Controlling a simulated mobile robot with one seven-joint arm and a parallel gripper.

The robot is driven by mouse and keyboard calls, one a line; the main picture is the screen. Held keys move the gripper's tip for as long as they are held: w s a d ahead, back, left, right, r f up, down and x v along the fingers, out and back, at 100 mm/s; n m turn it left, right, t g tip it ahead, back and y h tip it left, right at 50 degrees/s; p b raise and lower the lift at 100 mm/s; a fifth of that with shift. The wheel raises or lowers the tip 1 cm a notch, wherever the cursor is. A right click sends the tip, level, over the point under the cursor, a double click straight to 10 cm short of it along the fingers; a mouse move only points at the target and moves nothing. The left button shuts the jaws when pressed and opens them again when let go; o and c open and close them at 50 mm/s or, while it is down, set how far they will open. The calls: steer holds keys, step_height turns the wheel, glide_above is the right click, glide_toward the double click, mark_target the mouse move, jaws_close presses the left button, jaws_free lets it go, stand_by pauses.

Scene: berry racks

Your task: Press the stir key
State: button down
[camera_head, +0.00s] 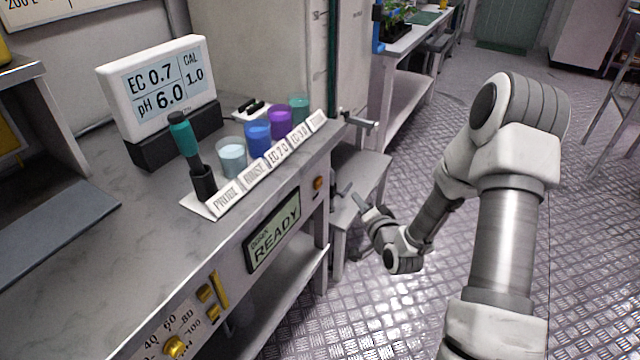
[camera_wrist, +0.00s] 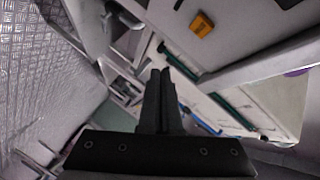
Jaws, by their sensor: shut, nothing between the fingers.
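A small orange-yellow key (camera_head: 318,183) sits on the bench front, right of the green READY display. An orange key, seemingly the same one, shows at the top of the wrist view (camera_wrist: 202,24). I cannot read a stir label on it.
The bench top (camera_head: 120,240) carries a meter (camera_head: 160,85), a probe in a black holder (camera_head: 203,182) and several cups behind a label strip. A low grey stand (camera_head: 362,172) is behind my gripper.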

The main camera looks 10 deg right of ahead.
mark_target(318, 183)
steer(key=w+a, duration=0.4)
steer(key=a, duration=0.2)
steer(key=shift+w+a, duration=0.2)
steer(key=shift+w, duration=0.1)
steer(key=shift+w+a+b, duration=0.1)
steer(key=shift+a+b, duration=0.05)
steer(key=shift+b, duration=0.15)
stand_by(1.6)
steer(key=shift+w+a, duration=0.15)
steer(key=shift+a, duration=0.05)
steer(key=shift+w+a+b, duration=0.25)
steer(key=shift+a+b, duration=0.1)
steer(key=shift+a, duration=0.05)
stand_by(0.8)
steer(key=shift+d, duration=0.1)
steer(key=shift+s+d, duration=0.55)
steer(key=shift+d, duration=0.1)
